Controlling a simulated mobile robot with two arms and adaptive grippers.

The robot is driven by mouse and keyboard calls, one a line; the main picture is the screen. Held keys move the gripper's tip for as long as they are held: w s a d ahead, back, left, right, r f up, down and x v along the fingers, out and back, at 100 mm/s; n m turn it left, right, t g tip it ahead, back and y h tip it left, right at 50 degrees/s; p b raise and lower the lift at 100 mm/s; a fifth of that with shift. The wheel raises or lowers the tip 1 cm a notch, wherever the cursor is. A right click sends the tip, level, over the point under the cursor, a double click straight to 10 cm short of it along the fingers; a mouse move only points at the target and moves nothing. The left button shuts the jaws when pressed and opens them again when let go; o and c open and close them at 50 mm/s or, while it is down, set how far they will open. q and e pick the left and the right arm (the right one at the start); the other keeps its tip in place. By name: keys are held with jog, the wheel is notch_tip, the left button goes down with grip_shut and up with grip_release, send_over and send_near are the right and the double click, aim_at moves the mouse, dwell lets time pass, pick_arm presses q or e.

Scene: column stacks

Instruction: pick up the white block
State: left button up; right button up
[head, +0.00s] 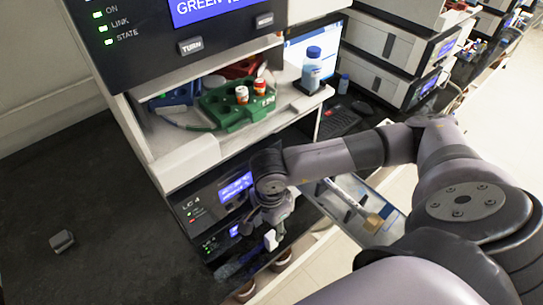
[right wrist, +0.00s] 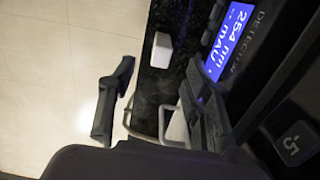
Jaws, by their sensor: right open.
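The white block (head: 271,240) shows in the head view just below my right gripper (head: 268,218), close to the dark bench edge in front of the instrument stack. In the right wrist view the white block (right wrist: 162,50) stands on the dark speckled bench top, beyond the fingertips. My right gripper (right wrist: 152,108) is open, with its two fingers apart and nothing between them. The block lies ahead of the gap and appears apart from both fingers. My left gripper is not in view.
The instrument stack (head: 228,190) with a blue display (right wrist: 228,40) stands close beside the right gripper. A green rack (head: 238,108) with small bottles sits on the shelf above. A small dark grey object (head: 62,241) lies on the otherwise clear bench at left.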

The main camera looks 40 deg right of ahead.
aim_at(271, 235)
notch_tip(271, 235, down, 3)
jog(key=shift+w, duration=0.1)
jog(key=shift+d+f+p, duration=0.15)
jog(key=shift+f+p, duration=0.35)
jog(key=shift+p, duration=0.25)
jog(key=f, duration=0.1)
jog(key=f+p, duration=0.1)
jog(key=f, duration=0.1)
jog(key=shift+w+d+f, duration=0.1)
jog(key=shift+d+f, duration=0.1)
jog(key=shift+f, duration=0.45)
jog(key=shift+c, duration=0.2)
jog(key=c, duration=0.9)
jog(key=shift+r, duration=0.1)
